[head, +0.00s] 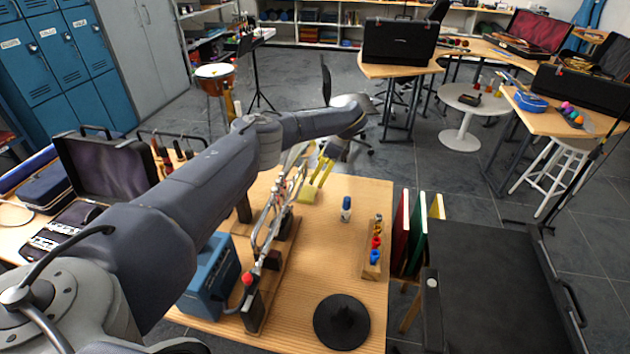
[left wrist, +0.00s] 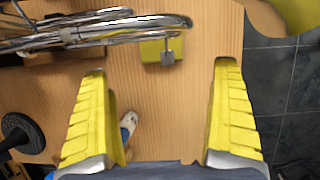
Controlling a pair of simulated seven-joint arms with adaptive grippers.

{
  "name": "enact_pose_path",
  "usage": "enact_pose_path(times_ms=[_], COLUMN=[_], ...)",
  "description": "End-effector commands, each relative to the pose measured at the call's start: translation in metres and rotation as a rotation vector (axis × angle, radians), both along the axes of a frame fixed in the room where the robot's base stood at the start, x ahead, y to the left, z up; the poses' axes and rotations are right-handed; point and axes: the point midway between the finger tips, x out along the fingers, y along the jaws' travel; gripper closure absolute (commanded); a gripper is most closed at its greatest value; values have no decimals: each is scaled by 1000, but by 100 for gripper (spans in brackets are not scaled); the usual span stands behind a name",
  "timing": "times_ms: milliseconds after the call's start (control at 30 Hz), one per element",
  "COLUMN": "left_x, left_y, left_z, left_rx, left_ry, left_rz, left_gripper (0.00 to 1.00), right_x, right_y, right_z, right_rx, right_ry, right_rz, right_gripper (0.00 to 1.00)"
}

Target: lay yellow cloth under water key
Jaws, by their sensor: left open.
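A silver brass instrument (head: 270,215) with looped tubing rests on a wooden stand on the table; its tubing also crosses the top of the left wrist view (left wrist: 90,35). A small grey metal piece, seemingly the water key (left wrist: 168,57), hangs from the tube end. The yellow cloth (left wrist: 150,49) lies flat on the table beneath that piece and the tube in that view; it also shows in the head view (head: 307,195). My left gripper (head: 318,170) points down above the table near the cloth. Its yellow fingers (left wrist: 163,75) are wide apart with nothing between them. My right gripper is out of view.
A small blue-and-white bottle (head: 346,208), a wooden block with coloured pieces (head: 372,255) and a black round base (head: 341,322) stand on the table. A blue box (head: 211,277) sits at left.

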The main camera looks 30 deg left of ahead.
Motion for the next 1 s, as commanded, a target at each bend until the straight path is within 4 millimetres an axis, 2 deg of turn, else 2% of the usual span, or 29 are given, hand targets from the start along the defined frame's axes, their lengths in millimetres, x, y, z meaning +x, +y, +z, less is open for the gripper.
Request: enact_pose_path(times_ms=[100, 333, 867, 1000], left_x=[2, 4, 4, 1], left_y=[-5, -10, -12, -25], left_z=[13, 26, 27, 21], left_rx=[0, 0, -7, -105], left_ry=[-1, -1, 1, 13], left_rz=[0, -1, -2, -29], left_gripper=[4, 4, 4, 4], right_x=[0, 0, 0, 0], right_y=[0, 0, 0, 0], right_z=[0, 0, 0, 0], right_rx=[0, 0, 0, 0], right_ry=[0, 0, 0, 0], right_rz=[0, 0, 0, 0], right_gripper=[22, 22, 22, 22])
